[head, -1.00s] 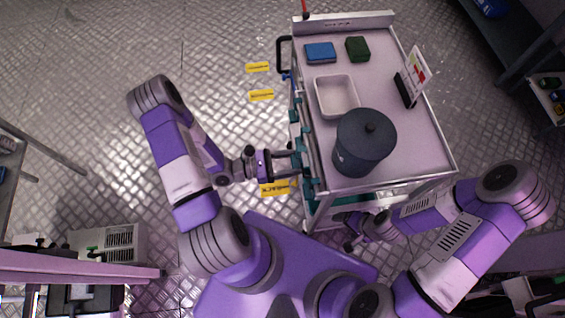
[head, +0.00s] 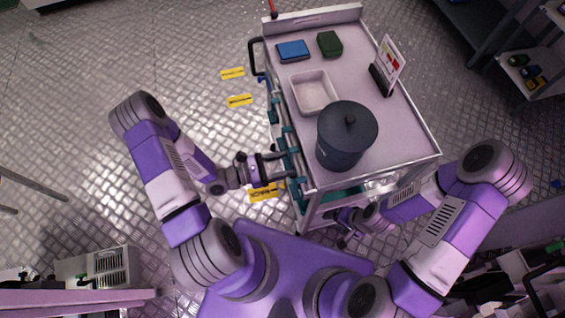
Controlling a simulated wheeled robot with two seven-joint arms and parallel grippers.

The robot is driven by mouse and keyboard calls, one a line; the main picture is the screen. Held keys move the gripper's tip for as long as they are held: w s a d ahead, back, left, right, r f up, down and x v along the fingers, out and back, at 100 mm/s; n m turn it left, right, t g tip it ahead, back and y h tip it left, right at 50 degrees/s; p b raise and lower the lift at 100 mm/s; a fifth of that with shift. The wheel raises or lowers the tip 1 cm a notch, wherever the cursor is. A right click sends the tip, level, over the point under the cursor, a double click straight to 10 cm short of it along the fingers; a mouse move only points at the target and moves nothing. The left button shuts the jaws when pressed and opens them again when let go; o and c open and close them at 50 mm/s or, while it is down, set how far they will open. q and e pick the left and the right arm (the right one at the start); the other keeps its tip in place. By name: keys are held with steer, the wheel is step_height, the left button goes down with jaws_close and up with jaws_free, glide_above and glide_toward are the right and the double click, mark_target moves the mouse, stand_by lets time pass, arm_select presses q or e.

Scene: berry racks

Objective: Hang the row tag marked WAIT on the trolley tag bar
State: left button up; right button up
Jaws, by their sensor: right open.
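The trolley (head: 405,130) stands in front of me, a rail with teal clips along its left side; I take this rail (head: 283,135) for the tag bar. My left gripper (head: 285,166) is at the near end of that rail, its two fingers apart and pointing at it. I see nothing clearly held between them. A yellow label with dark marks (head: 263,194) shows just below this gripper; its text is too small to read. My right gripper (head: 346,230) is low at the trolley's near end, open, partly hidden by its arm. I cannot make out which tag says WAIT.
On the trolley top are a dark lidded pot (head: 345,140), a white tray (head: 332,104), a blue box (head: 293,51), a green box (head: 329,43) and a standing card (head: 391,60). Two more yellow labels (head: 232,73) lie on the floor at left. Shelves (head: 530,75) stand at right.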

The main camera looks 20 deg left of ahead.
arm_select(q)
steer(key=o, duration=0.5)
steer(key=shift+c, duration=0.2)
steer(key=p+v, duration=0.1)
steer(key=v, duration=0.6)
steer(key=shift+s+a+p, duration=0.25)
steer(key=shift+p, duration=0.1)
